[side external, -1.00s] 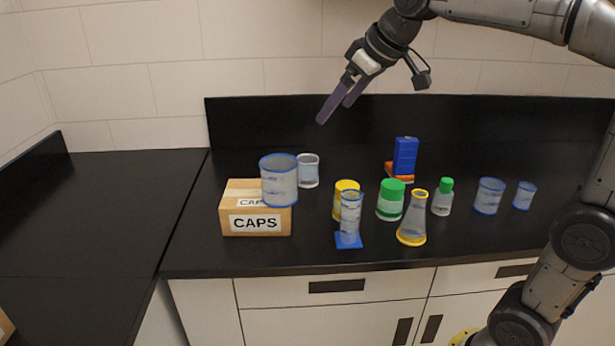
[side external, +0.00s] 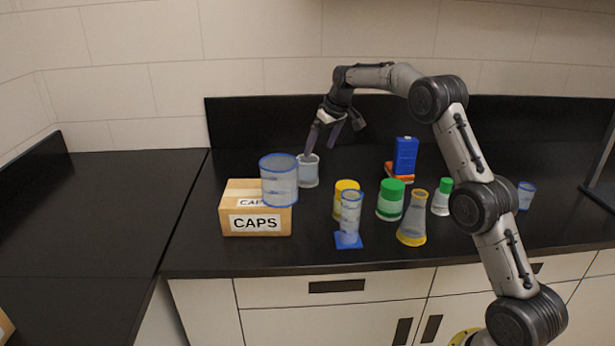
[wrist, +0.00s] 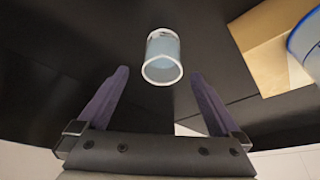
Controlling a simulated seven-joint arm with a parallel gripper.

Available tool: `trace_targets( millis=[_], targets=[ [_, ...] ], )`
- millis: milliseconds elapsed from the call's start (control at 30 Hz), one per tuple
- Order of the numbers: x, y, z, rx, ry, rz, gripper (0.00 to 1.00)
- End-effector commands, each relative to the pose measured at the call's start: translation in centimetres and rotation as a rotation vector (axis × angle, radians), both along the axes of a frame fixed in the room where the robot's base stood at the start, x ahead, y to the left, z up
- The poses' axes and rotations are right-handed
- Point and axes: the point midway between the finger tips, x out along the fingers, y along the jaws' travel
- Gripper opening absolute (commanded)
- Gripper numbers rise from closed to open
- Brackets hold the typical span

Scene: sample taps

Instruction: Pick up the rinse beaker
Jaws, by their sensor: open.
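A small clear beaker with a white rim (side external: 308,174) stands upright on the black bench, behind and right of the caps box. I take it as the rinse beaker, though I can read no label on it. My gripper (side external: 319,148) is open and empty, its purple fingers angled down close to the beaker's rim. In the wrist view the beaker (wrist: 163,50) lies ahead, centred between the two spread fingers (wrist: 160,78). Whether a finger touches it I cannot tell.
A blue-rimmed beaker (side external: 279,183) on the CAPS box (side external: 255,222) stands close left of the small beaker. A yellow-capped jar (side external: 346,187), cylinder (side external: 350,215), green-capped jar (side external: 391,203) and flask (side external: 412,220) stand to the right. The bench's left side is clear.

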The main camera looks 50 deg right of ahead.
Motion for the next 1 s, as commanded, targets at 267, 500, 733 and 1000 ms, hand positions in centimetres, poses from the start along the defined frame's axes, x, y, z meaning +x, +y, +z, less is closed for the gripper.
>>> trace_targets(
  millis=[267,500,733,1000],
  targets=[
    [2.0,0.0,-5.0,0.002,0.004,0.003,1.00],
    [2.8,-0.1,-6.5,0.000,0.001,0.002,1.00],
    [4.1,0.2,-9.1,0.002,0.004,0.003,1.00],
    [5.0,0.1,-11.1,0.001,0.001,0.003,1.00]
  ],
)
